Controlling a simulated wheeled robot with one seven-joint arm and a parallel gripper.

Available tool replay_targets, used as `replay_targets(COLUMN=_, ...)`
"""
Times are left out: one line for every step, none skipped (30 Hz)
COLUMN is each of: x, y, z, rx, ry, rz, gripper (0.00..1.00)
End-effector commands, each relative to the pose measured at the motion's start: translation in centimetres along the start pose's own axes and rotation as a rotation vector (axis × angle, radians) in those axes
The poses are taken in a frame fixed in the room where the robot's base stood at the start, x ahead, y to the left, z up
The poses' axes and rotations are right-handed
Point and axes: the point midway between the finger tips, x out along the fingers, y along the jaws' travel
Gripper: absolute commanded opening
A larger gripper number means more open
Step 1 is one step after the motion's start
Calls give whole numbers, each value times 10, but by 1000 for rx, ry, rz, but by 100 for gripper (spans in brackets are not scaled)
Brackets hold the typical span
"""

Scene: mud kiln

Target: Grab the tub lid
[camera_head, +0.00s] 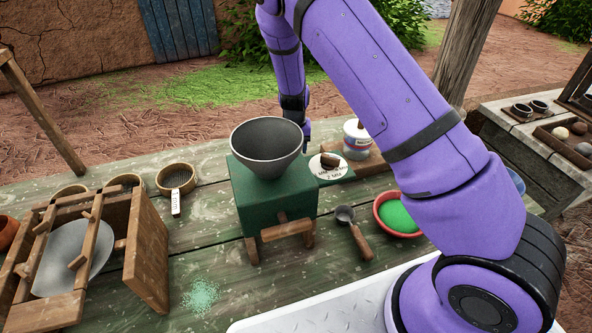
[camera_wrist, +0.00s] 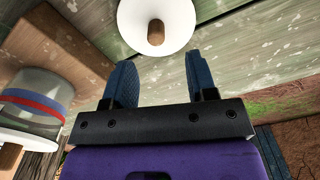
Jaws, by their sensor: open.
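A clear tub (camera_head: 357,143) with a red and blue band stands on a wooden board right of the green mill. Its white lid (camera_wrist: 32,138) with a wooden knob (camera_wrist: 10,155) is on top, cut by the left edge of the wrist view. The tub (camera_wrist: 38,88) also shows there. A second white disc (camera_wrist: 135,18) with a brown knob lies in front of the fingertips; it appears to be the lettered disc (camera_head: 326,172) beside the mill. My gripper (camera_wrist: 155,75) is open and empty, apart from the tub. In the head view, the funnel and arm partly hide it.
The green mill (camera_head: 272,205) with its grey funnel (camera_head: 267,145) stands close by. The wooden board (camera_wrist: 55,50) carries the tub. A scoop (camera_head: 355,233), a red bowl of green powder (camera_head: 396,216) and sieves share the table. A wooden post (camera_head: 464,55) rises behind my arm.

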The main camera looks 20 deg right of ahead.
Motion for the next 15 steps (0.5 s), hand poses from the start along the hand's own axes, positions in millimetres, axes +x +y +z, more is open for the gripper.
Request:
replay_targets(x=8, y=1, z=0, rx=0, ry=-2, rz=2, gripper=52)
replay_targets(x=10, y=0, z=0, rx=0, ry=-2, rz=1, gripper=52)
replay_targets(x=14, y=1, z=0, rx=0, ry=-1, rz=0, gripper=52)
replay_targets(x=16, y=1, z=0, rx=1, ry=-1, rz=0, gripper=52)
replay_targets(x=17, y=1, z=0, rx=1, ry=-1, rz=1, gripper=52)
replay_targets(x=19, y=1, z=0, rx=0, ry=-1, rz=1, gripper=52)
replay_targets(x=20, y=1, z=0, rx=0, ry=-1, rz=1, gripper=52)
replay_targets(x=22, y=1, z=0, rx=0, ry=-1, rz=1, gripper=52)
replay_targets(x=26, y=2, z=1, rx=0, ry=-1, rz=1, gripper=52)
replay_targets(x=29, y=2, z=1, rx=1, ry=-1, rz=1, gripper=52)
replay_targets(x=33, y=3, z=2, rx=1, ry=-1, rz=2, gripper=52)
replay_targets(x=39, y=4, z=2, rx=1, ry=-2, rz=2, gripper=52)
replay_targets(x=44, y=5, z=3, rx=1, ry=-3, rz=2, gripper=52)
replay_targets(x=48, y=5, z=3, rx=1, ry=-3, rz=2, gripper=52)
replay_targets(x=53, y=6, z=4, rx=1, ry=-2, rz=2, gripper=52)
